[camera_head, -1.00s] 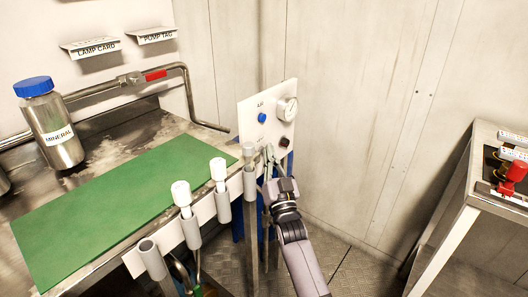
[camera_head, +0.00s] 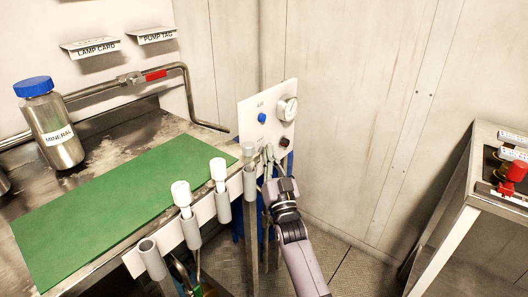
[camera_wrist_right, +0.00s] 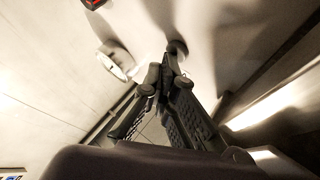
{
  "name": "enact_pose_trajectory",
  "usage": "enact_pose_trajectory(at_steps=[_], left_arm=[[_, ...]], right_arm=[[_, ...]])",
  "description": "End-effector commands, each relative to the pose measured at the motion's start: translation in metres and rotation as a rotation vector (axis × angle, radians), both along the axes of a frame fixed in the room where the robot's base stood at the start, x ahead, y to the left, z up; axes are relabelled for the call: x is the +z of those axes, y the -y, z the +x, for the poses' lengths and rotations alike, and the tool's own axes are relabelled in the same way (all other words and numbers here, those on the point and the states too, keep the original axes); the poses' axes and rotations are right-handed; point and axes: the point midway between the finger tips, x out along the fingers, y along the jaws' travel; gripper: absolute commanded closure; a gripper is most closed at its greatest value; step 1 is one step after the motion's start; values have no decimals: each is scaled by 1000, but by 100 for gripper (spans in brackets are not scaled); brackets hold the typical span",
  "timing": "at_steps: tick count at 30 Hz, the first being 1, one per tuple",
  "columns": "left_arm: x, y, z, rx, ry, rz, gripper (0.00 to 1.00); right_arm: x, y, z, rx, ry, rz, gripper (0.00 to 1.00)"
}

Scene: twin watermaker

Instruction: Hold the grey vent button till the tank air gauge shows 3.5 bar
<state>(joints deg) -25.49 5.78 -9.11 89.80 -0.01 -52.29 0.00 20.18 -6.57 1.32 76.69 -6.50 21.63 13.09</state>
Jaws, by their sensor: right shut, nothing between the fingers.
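The white air panel (camera_head: 250,118) stands upright beyond the bench end. Its round gauge (camera_head: 288,109) is at the top right, and the dial is too small to read. My right gripper (camera_head: 268,154) is shut and empty, with its fingertips at the lower part of the panel. In the right wrist view a round grey button (camera_wrist_right: 178,47) sticks out just beyond the shut fingertips (camera_wrist_right: 168,78). I cannot tell whether they touch it. The gauge's side (camera_wrist_right: 112,62) shows left of them. In the head view the grey button is hard to make out behind the fingers. My left gripper is out of view.
A blue button (camera_head: 262,117) and a dark red button (camera_head: 284,142) are also on the panel. A row of grey tube holders (camera_head: 222,208) lines the bench edge near my right arm. A green mat (camera_head: 110,205) and a mineral bottle (camera_head: 52,130) are on the bench.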

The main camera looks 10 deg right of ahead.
Motion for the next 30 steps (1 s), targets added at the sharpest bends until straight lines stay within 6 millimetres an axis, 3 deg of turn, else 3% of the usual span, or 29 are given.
enact_pose_trajectory(at_steps=[30], left_arm=[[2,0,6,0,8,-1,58]], right_arm=[[0,-1,0,1,-1,-1,100]])
